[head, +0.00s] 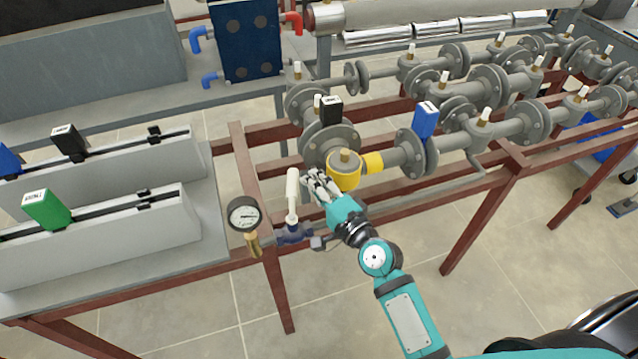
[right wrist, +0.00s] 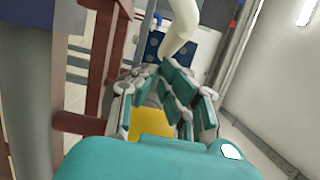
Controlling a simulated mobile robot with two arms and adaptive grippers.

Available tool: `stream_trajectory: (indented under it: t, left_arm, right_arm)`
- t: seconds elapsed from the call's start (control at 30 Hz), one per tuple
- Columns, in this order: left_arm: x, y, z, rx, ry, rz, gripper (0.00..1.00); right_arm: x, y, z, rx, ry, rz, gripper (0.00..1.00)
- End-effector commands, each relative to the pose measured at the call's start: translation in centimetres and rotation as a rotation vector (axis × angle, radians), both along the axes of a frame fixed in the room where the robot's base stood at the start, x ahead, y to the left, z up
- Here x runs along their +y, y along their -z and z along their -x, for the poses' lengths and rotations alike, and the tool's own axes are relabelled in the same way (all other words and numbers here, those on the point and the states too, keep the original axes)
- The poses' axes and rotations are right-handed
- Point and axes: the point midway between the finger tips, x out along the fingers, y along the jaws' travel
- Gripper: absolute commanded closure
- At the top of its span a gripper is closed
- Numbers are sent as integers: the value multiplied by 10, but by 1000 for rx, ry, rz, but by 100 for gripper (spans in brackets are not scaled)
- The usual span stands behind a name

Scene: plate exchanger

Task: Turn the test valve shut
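The valve beside the pressure gauge (head: 244,215) has a dark blue body (head: 291,233) and a cream handle (head: 292,190) standing roughly upright. I take this for the test valve. My right gripper (head: 316,183) is just right of the handle, in front of the yellow fitting, with its fingers apart. In the right wrist view the handle (right wrist: 179,28) shows beyond the fingers (right wrist: 163,85), and nothing is seen gripped between them. Whether a finger touches the handle I cannot tell. My left gripper is not in view.
A yellow fitting (head: 344,173) and grey flanged pipes (head: 405,157) sit close behind and right of my right gripper. A dark red frame (head: 262,220) carries them. Grey channels with tagged blocks, one green (head: 46,209), lie at left. Tiled floor shows below.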

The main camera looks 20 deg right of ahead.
Motion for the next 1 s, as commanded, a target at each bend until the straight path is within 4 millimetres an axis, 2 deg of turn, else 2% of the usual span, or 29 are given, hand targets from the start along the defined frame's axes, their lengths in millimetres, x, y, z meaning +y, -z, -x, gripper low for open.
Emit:
stream_trajectory:
  t: [0.2, 0.5, 1.0]
  left_arm:
    - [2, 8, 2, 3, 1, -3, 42]
    - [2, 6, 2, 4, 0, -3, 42]
    - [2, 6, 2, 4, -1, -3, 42]
  right_arm:
    - [12, 1, -8, 0, -135, 5, 100]
    - [20, 0, -13, 0, -129, 3, 100]
    - [20, 0, -13, -1, -127, 3, 100]
